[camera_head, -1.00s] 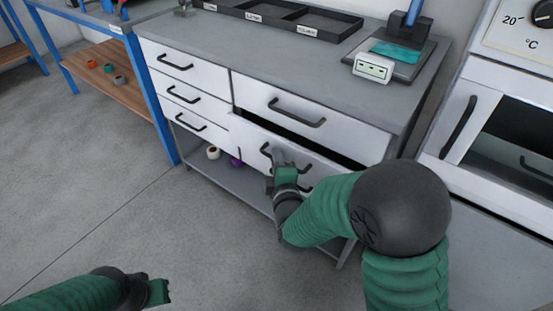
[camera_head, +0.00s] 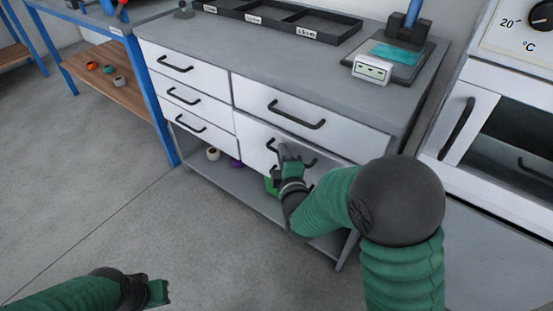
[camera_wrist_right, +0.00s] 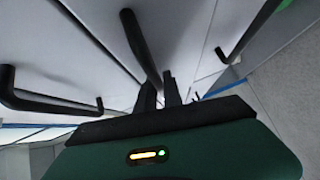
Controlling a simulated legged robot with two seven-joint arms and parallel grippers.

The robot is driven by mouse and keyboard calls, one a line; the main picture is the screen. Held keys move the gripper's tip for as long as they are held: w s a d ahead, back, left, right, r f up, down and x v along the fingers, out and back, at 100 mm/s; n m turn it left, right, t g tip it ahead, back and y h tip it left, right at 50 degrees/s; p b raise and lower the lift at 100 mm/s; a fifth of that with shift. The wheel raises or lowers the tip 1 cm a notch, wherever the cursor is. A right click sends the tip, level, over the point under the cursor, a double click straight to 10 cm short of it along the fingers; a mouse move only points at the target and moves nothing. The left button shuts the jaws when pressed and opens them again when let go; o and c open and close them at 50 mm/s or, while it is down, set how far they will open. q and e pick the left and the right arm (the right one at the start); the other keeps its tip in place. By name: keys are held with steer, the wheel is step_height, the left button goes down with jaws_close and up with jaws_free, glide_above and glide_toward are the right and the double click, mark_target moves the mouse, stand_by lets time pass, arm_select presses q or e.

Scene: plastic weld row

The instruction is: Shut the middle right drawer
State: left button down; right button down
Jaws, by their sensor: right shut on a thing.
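The middle right drawer (camera_head: 252,138) is a white front with a black bar handle, below the top right drawer of the grey-topped cabinet. Its front now sits about flush with the cabinet, with no open gap showing above it. My right gripper (camera_head: 286,152) is shut on its handle. In the right wrist view, the dark fingers (camera_wrist_right: 160,92) close around the handle bar (camera_wrist_right: 141,45). The gripper hides part of the drawer front. My left gripper (camera_head: 160,292) is low at the left, away from the cabinet, and its jaws cannot be made out.
The top right drawer (camera_head: 340,128) and the left drawers (camera_head: 200,75) are shut. A black tray (camera_head: 280,27) stands on top. A white oven (camera_head: 490,130) is at the right.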

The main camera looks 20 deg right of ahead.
steer(key=shift+w+d+f, duration=0.15)
steer(key=shift+w+d, duration=0.2)
steer(key=shift+d, duration=0.35)
steer(key=c, duration=1.8)
jaws_free()
steer(key=shift+w, duration=0.1)
steer(key=shift+r, duration=0.2)
steer(key=s+p, duration=0.5)
steer(key=p, duration=0.2)
steer(key=s+a+r+p, duration=0.1)
steer(key=s+p, duration=0.5)
steer(key=s+a+r+p, duration=0.1)
steer(key=s+p, duration=0.4)
steer(key=p, duration=0.2)
steer(key=shift+s+p, duration=0.3)
steer(key=shift+s, duration=0.05)
steer(key=shift+w, duration=0.1)
